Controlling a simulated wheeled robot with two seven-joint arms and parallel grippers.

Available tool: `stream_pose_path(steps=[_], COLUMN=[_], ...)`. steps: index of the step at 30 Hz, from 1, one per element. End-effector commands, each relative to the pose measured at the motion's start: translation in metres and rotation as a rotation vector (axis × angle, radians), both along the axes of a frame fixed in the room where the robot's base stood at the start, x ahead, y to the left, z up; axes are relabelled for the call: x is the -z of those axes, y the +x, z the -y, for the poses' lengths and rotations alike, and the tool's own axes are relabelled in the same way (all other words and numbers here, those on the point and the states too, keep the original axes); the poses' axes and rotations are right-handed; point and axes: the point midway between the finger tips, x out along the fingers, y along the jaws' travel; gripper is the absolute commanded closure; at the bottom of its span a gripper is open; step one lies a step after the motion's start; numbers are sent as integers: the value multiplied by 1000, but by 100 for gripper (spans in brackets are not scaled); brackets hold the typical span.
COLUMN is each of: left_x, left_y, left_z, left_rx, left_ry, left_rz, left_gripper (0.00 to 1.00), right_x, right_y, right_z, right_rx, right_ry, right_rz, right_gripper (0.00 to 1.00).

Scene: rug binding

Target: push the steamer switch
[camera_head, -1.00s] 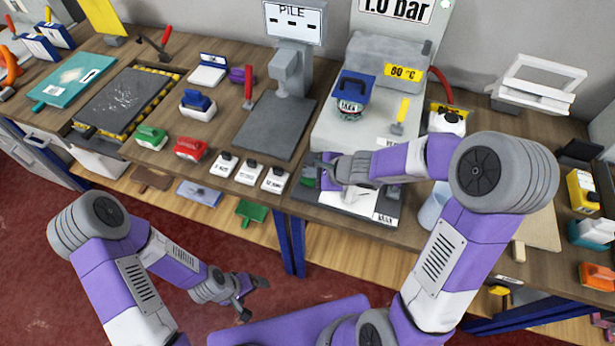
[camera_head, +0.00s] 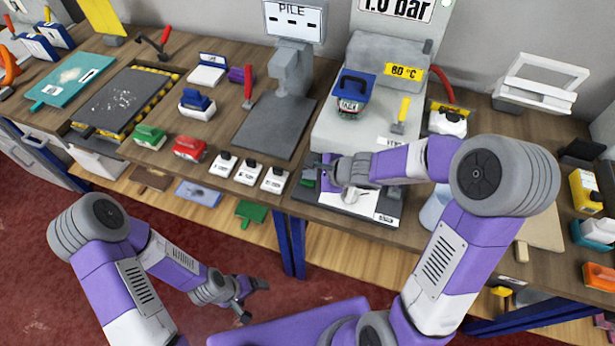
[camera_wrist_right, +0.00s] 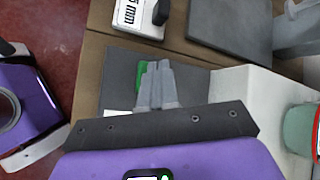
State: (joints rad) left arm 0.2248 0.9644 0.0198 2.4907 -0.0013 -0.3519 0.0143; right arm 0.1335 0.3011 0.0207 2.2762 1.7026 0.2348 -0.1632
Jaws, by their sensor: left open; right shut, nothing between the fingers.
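The steamer (camera_head: 365,120) is the light grey machine with a "1.0 bar" display above and a yellow temperature label. A small green part (camera_head: 308,176), which looks like the switch, sits on its dark base at the front left. It also shows in the right wrist view (camera_wrist_right: 141,78), partly hidden by the fingers. My right gripper (camera_head: 320,165) is shut and empty, its fingertips beside or over the green part; I cannot tell whether they touch it. The tips also show in the right wrist view (camera_wrist_right: 158,66). My left gripper (camera_head: 256,299) is open and empty, low in front of the bench.
A blue-handled jar (camera_head: 350,95) and a yellow-handled tool (camera_head: 401,115) are on the steamer. Several white labelled blocks (camera_head: 248,172) stand left of the switch. A dark plate (camera_head: 272,125) lies behind them.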

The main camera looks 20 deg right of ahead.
Motion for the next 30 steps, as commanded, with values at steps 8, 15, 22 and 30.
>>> stream_pose_path(steps=[8, 15, 22, 30], left_x=[-7, -18, -17, -28], left_y=[0, 0, 0, 0], left_z=[0, 0, 0, 0], left_rx=[0, 0, 0, 0], left_ry=[0, 0, 0, 0], left_rz=[0, 0, 0, 0], left_gripper=[11, 11, 11, 11], right_x=[-8, -20, -20, -32], right_y=[0, 0, 0, 0], right_z=[0, 0, 0, 0], right_rx=[1, 1, 1, 0], right_ry=[0, -1, 0, 0], right_rz=[-2, 0, -1, 0], right_gripper=[100, 100, 100, 100])
